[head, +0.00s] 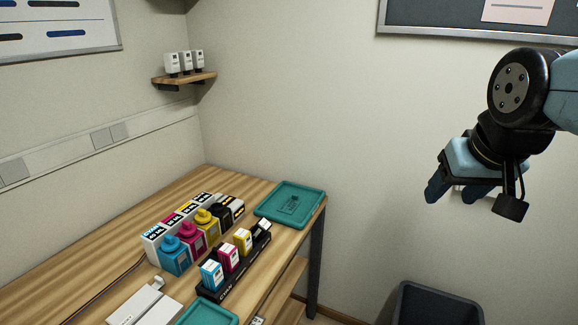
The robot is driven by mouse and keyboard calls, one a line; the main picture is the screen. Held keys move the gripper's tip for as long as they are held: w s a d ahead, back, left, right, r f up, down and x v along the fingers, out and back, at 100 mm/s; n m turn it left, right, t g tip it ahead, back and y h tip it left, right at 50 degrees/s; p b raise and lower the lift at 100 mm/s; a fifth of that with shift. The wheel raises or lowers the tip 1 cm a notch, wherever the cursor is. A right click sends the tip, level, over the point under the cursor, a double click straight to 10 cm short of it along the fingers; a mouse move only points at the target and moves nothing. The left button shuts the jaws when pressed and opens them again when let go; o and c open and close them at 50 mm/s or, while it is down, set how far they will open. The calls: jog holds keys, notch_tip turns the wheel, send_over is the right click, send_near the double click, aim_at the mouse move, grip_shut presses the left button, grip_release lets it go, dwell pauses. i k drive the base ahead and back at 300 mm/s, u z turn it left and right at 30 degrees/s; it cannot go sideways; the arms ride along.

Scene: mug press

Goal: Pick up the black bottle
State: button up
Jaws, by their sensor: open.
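The black bottle (224,215) stands at the far end of a row of ink bottles on the wooden table. It is partly hidden by the yellow bottle (208,228) beside it. The magenta bottle (191,240) and the blue bottle (174,257) stand nearer in the same row. My gripper (457,192) is open and points down at the right, in front of the bare wall. It is well apart from the bottles and nothing shows between its fingers.
Ink boxes (155,241) stand behind the bottles. A black rack (211,291) with small cartridges stands in front of them. A teal tray (264,209) lies at the far table corner, and a white device (140,307) lies nearer. A dark bin (440,305) stands on the floor.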

aim_at(258, 231)
jog(key=z, duration=1.3)
jog(key=i, duration=0.1)
jog(key=u, duration=2.9)
jog(key=k, duration=0.6)
jog(key=u, duration=0.05)
jog(key=i, duration=0.5)
jog(key=z, duration=0.05)
